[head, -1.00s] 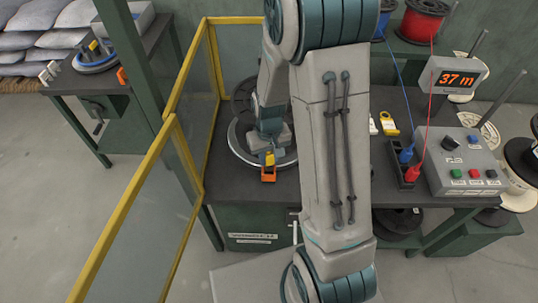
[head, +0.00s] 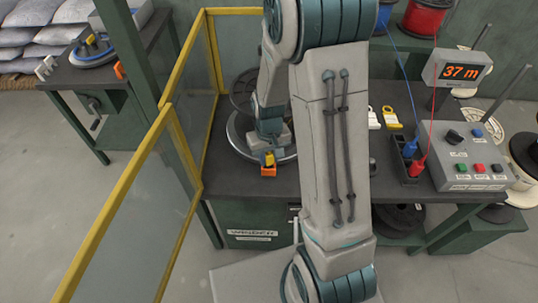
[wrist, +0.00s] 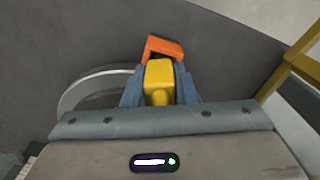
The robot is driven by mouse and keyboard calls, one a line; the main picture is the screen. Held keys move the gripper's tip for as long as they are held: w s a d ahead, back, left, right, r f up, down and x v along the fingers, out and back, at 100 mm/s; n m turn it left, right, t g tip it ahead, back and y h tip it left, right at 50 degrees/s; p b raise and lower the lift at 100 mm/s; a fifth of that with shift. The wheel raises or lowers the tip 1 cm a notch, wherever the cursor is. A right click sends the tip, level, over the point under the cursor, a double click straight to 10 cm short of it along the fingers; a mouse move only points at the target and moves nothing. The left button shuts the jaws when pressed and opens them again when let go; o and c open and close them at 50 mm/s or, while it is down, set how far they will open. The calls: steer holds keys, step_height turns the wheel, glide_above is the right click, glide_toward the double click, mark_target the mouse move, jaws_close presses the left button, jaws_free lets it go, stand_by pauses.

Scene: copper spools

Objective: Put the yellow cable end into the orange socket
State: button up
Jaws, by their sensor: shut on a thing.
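My gripper (wrist: 159,88) is shut on the yellow cable end (wrist: 158,79), which sits between the two grey-blue fingers in the wrist view. In the head view the yellow cable end (head: 269,158) shows small at the tip of my gripper (head: 268,152). The orange socket (wrist: 166,45) is just beyond the yellow end in the wrist view, with part of its dark opening showing. In the head view the orange socket (head: 268,171) is right below the yellow end. The yellow end partly covers the socket, so I cannot tell whether they touch.
A round metal winder plate (head: 236,140) lies around the work spot. A yellow-framed guard (head: 128,200) stands to the left. A second table (head: 70,78) stands far left.

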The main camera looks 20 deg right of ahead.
steer(key=shift+f, duration=0.1)
steer(key=o, duration=1.1)
step_height(320, 180, up, 14)
steer(key=shift+f, duration=0.1)
stand_by(0.4)
